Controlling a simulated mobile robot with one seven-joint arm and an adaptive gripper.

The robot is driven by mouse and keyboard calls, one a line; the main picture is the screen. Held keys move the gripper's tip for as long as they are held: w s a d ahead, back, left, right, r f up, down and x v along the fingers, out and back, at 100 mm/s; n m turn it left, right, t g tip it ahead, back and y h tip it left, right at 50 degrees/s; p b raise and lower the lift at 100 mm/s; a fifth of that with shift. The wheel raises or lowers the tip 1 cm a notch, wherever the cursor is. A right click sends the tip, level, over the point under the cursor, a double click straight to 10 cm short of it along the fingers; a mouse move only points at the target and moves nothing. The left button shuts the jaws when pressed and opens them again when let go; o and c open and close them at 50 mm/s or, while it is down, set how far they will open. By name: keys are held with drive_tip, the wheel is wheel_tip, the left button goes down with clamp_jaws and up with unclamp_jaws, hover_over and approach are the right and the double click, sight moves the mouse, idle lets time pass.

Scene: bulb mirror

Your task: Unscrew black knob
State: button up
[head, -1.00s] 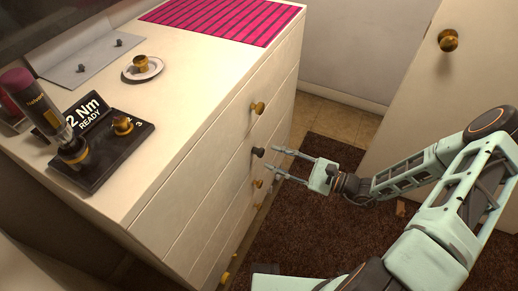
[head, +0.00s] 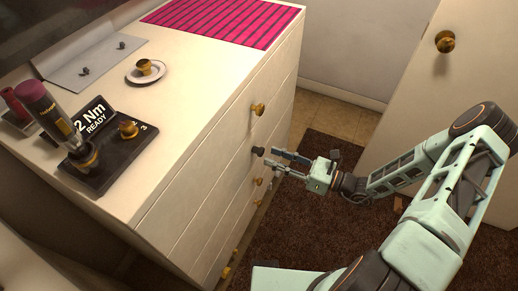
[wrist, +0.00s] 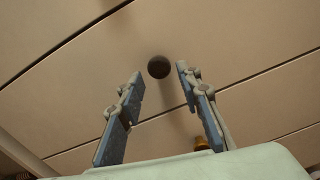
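The black knob (head: 258,151) sticks out from a drawer front on the side of the white dresser. In the wrist view the knob (wrist: 159,67) shows as a dark round shape just beyond and between my fingertips. My gripper (head: 273,159) is open, with its two fingers pointing at the drawer front. In the wrist view the fingers (wrist: 160,78) stand apart on either side of the knob's line, with nothing between them. I cannot tell whether the tips reach alongside the knob.
Brass knobs (head: 258,109) sit on other drawers. The dresser top (head: 190,90) holds a saucer (head: 134,78) with a brass knob, a black torque station (head: 112,170) reading "2 Nm READY", a grey sheet (head: 105,62) and a pink striped mat (head: 215,20). A door (head: 425,90) stands at right.

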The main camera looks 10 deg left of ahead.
sight(263, 153)
drive_tip(key=shift+m, duration=1.2)
drive_tip(key=shift+a, duration=0.1)
drive_tip(key=shift+x, duration=1.45)
drive_tip(key=shift+c, duration=0.3)
clamp_jaws()
drive_tip(key=n, duration=0.5)
